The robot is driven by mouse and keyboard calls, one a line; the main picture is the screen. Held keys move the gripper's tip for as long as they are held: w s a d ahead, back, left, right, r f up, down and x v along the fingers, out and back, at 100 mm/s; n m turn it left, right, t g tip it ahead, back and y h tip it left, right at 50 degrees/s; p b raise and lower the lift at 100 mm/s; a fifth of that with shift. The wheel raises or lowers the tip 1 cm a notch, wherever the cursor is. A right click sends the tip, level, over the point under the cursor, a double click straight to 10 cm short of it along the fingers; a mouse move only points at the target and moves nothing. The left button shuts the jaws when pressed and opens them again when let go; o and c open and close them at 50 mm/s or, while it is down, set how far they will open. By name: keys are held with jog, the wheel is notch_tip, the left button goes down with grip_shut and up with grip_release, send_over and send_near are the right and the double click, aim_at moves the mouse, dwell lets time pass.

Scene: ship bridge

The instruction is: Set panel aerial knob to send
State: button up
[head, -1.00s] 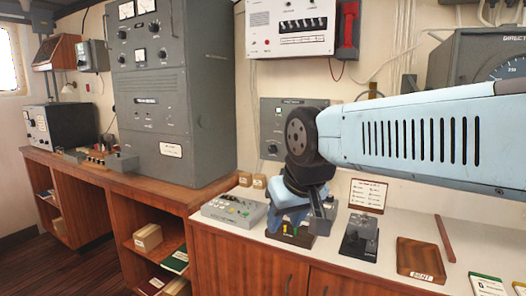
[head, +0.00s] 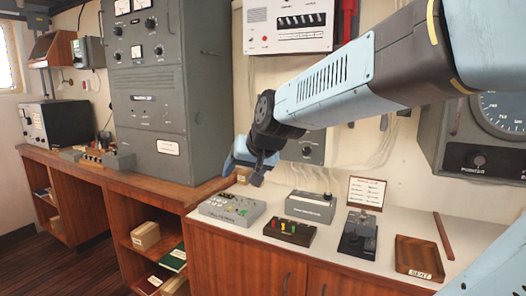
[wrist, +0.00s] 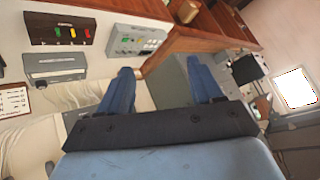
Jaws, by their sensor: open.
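A grey wall panel (head: 304,147) is behind my arm in the head view, and its upper part is hidden. A dark round knob (head: 307,152) shows on its lower part; I cannot read its setting. My gripper (head: 248,166) is to the left of this panel, in front of the tall cabinet's right edge. In the wrist view my gripper (wrist: 163,85) has two blue fingers spread wide with nothing held between them. The knob cannot be made out in the wrist view.
A switch box (head: 232,209), a dark box with coloured levers (head: 289,232), a grey labelled box (head: 311,206) and a telegraph key (head: 358,236) stand on the white counter. A tall grey cabinet (head: 155,110) stands left. A wooden tray (head: 418,257) lies right.

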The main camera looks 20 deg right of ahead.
jog(key=w+d+f+m+t+h, duration=0.15)
jog(key=w+d+m, duration=0.25)
jog(key=w, duration=0.9)
jog(key=w+d+m+t+h, duration=0.3)
jog(key=w+d+m, duration=0.1)
jog(key=w, duration=1)
jog(key=w+d+f+m+g+h, duration=0.3)
jog(key=w+d+f+m+h, duration=0.7)
jog(key=h, duration=0.6)
jog(key=w+d+r+m, duration=0.1)
jog(key=w+d+r, duration=0.1)
jog(key=w+d, duration=0.5)
jog(key=d, duration=0.3)
jog(key=shift+w+d+r, duration=0.2)
jog(key=shift+w+d, duration=0.1)
jog(key=shift+d, duration=0.05)
jog(key=c, duration=1)
jog(key=shift+c, duration=0.2)
